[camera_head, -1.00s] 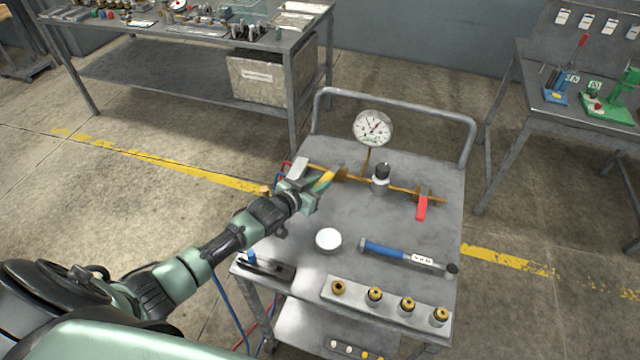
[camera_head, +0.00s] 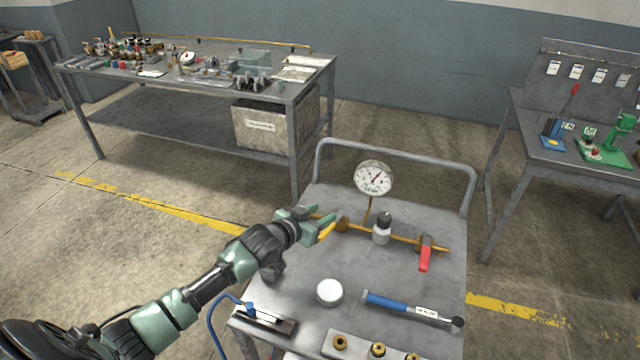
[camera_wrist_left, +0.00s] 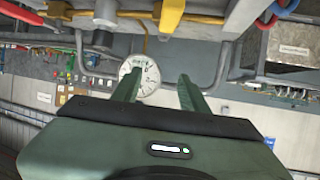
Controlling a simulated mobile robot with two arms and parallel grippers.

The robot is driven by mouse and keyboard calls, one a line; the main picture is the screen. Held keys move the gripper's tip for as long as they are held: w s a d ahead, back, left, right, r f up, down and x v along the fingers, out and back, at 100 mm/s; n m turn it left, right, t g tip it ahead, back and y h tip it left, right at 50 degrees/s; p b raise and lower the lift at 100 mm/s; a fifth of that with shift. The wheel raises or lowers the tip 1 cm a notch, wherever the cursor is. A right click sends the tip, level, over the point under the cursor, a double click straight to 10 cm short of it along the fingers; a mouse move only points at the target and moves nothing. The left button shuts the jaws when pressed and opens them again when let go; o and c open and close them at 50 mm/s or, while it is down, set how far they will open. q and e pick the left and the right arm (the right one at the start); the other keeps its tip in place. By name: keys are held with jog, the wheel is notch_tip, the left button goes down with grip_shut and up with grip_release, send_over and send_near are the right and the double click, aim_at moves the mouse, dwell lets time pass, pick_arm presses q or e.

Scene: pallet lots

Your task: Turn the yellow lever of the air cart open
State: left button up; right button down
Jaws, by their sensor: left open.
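The air cart (camera_head: 385,275) stands in front of me with a brass pipe (camera_head: 402,237) across its top. The yellow lever (camera_head: 327,232) is at the left end of the pipe, partly hidden by my left gripper. My left gripper (camera_head: 328,219) is open right at the lever; I cannot tell whether it touches. In the left wrist view the open fingers (camera_wrist_left: 158,88) point toward the round gauge (camera_wrist_left: 140,72), and the yellow lever (camera_wrist_left: 171,14) shows at the top edge, not visibly between the fingertips. My right gripper is not in view.
On the cart are a red lever (camera_head: 425,257), a black-topped fitting (camera_head: 381,230), the pressure gauge (camera_head: 374,178) on a stem, a white round tin (camera_head: 329,292) and a blue-handled tool (camera_head: 388,301). Workbenches stand behind (camera_head: 165,83) and at the right (camera_head: 560,150).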

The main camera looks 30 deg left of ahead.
pick_arm(q)
notch_tip(320, 180, up, 12)
jog(key=b, duration=0.1)
jog(key=shift+r, duration=0.15)
